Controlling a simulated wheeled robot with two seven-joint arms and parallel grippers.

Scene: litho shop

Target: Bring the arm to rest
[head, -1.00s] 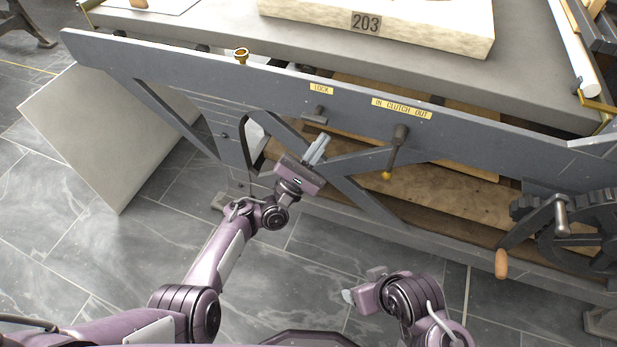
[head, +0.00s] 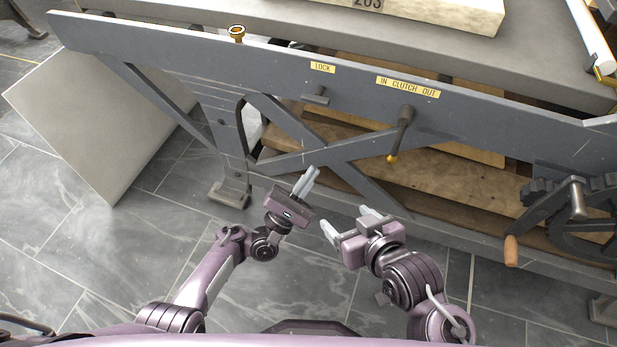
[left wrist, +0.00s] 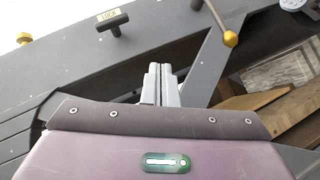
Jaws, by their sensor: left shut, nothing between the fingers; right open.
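My left gripper (head: 306,182) is shut and empty in front of the press frame (head: 270,72), below the LOCK plate. Its closed fingers also show in the left wrist view (left wrist: 160,84), pointing at the frame. My right gripper (head: 345,222) is open and empty, just right of and a little below the left one, over the floor before the press. Neither gripper is seen touching anything.
The LOCK handle (head: 316,97) and the clutch lever (head: 401,134) stick out from the press frame. A crank with a wooden grip (head: 511,250) and a gear wheel are at right. A pale slab (head: 100,130) leans at left. Grey tiled floor (head: 110,250) is open at lower left.

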